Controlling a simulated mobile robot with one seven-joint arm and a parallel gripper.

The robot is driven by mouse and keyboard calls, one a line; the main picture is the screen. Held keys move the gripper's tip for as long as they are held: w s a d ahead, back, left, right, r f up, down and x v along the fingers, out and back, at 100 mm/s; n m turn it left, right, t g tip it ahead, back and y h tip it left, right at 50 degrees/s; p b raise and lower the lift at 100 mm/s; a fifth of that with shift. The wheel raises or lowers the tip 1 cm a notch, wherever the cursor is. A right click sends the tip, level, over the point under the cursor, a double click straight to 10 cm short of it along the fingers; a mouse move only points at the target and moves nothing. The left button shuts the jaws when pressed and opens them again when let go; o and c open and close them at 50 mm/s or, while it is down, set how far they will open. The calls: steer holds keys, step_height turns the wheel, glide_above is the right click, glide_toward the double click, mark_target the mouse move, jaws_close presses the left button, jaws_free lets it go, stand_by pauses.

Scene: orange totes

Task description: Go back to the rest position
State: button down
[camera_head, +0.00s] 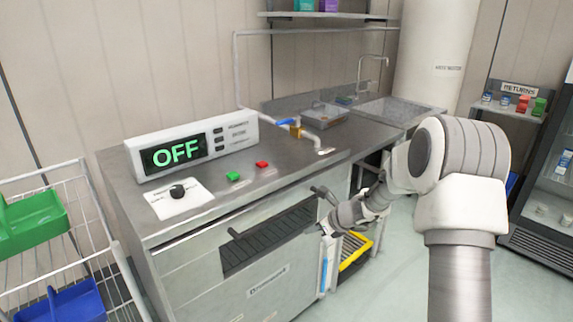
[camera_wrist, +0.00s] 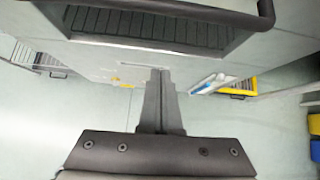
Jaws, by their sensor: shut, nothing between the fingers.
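My gripper (camera_wrist: 160,72) shows in the wrist view with its two dark fingers together and nothing between them. In the head view my arm reaches in from the right, and its end is in front of the right part of the steel counter unit (camera_head: 190,262), near a dark handle bar (camera_head: 270,217). In the wrist view the handle (camera_wrist: 190,8) crosses the top, apart from the fingertips. The fingertips are small and partly hidden in the head view.
The counter carries a display box (camera_head: 175,153) reading OFF, a black knob (camera_head: 177,191), and green (camera_head: 233,176) and red (camera_head: 262,164) buttons. A wire cart (camera_head: 92,225) stands left. A yellow-edged item (camera_head: 355,250) is low beside the unit. Open floor (camera_head: 400,285) lies right.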

steer(key=s+a+r+n+g, duration=0.1)
steer(key=s+a+r+n, duration=0.1)
steer(key=s+r+n, duration=0.65)
steer(key=s+a+r+n+g, duration=0.1)
steer(key=s+a+r+n, duration=0.1)
steer(key=s+r+n, duration=0.6)
steer(key=s+d+r+n+h, duration=0.3)
steer(key=s+n, duration=0.2)
steer(key=s, duration=0.6)
steer(key=s+d+r+n+h, duration=0.2)
steer(key=s+d+n, duration=0.3)
steer(key=s, duration=0.5)
step_height(320, 180, up, 13)
steer(key=a+n+p, duration=0.1)
steer(key=p, duration=1.2)
steer(key=shift+s+r+t+h, duration=0.15)
steer(key=shift+s+t+h, duration=0.15)
steer(key=shift+s, duration=0.1)
